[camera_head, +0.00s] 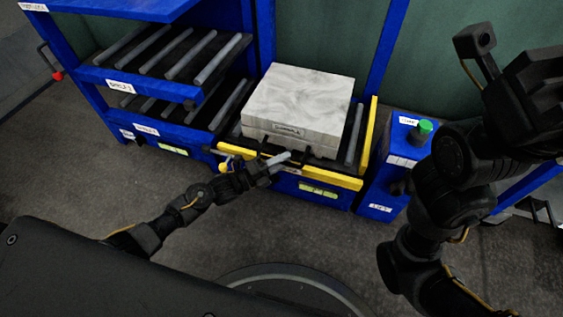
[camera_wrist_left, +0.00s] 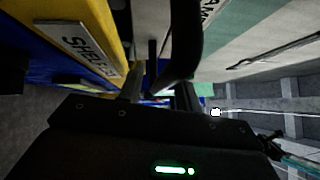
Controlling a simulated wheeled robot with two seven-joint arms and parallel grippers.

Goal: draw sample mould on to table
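The sample mould (camera_head: 300,100) is a pale, marbled block with a label on its front. It sits on a roller table with yellow edges (camera_head: 325,178), in the middle of the head view. Dark handles stand out from its front face. My left gripper (camera_head: 280,161) is at the front of the mould, by the handles. In the left wrist view a dark curved handle (camera_wrist_left: 184,50) rises just beyond my left fingers (camera_wrist_left: 158,92), which stand apart. I cannot tell whether the handle lies fully between them. My right arm is raised at the right; its fingers are not clear.
A blue rack with roller shelves (camera_head: 180,55) stands to the left of the mould. A blue control box with a green button (camera_head: 424,127) stands to the right. Grey floor (camera_head: 80,180) is open in front at the left.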

